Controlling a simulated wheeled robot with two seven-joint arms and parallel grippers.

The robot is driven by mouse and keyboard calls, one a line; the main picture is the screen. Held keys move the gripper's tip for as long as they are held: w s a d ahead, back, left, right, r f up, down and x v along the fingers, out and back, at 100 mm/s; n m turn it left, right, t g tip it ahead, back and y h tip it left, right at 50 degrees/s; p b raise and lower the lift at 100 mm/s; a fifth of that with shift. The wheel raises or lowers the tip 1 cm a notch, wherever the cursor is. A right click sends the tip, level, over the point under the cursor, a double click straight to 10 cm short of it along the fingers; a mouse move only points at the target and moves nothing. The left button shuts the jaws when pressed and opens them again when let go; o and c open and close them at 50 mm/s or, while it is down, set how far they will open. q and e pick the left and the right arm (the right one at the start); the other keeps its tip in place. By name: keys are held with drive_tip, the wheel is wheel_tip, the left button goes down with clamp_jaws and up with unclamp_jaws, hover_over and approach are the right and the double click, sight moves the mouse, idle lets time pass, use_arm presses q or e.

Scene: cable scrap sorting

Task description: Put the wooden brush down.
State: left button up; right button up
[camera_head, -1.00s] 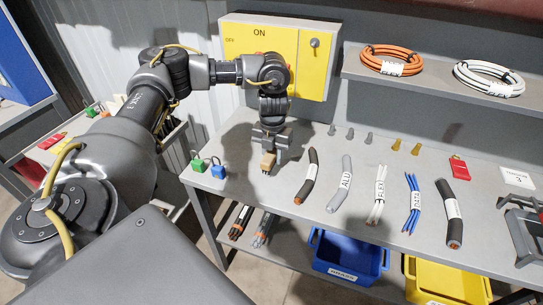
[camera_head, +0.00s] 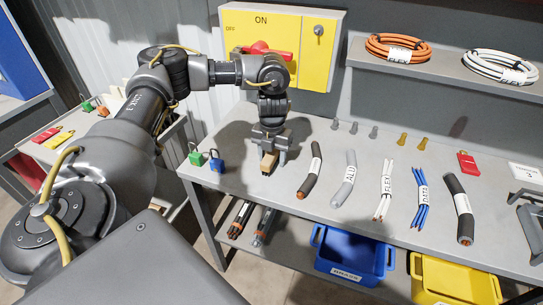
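The wooden brush (camera_head: 269,164) hangs at the fingers of my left gripper (camera_head: 270,154), over the left part of the grey workbench (camera_head: 235,160). The gripper points down and looks shut on the brush. The brush is a small tan block with a darker lower end. It is close to the bench top; I cannot tell whether it touches. My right gripper does not show.
A green padlock (camera_head: 195,155) and a blue padlock (camera_head: 216,162) stand left of the brush. A black cable piece (camera_head: 311,172) lies just right, with more cable pieces beyond. A yellow switch box (camera_head: 272,40) is behind. A blue bin (camera_head: 350,257) sits below.

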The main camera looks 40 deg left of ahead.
use_arm(q)
drive_tip(key=shift+f, duration=0.1)
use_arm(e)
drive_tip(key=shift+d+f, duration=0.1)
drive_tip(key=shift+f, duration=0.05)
use_arm(q)
wheel_tip(320, 180, up, 11)
drive_tip(key=shift+d+r+p, duration=0.15)
drive_tip(key=shift+r+p, duration=0.05)
drive_tip(key=shift+p, duration=0.9)
drive_tip(key=shift+r, duration=0.55)
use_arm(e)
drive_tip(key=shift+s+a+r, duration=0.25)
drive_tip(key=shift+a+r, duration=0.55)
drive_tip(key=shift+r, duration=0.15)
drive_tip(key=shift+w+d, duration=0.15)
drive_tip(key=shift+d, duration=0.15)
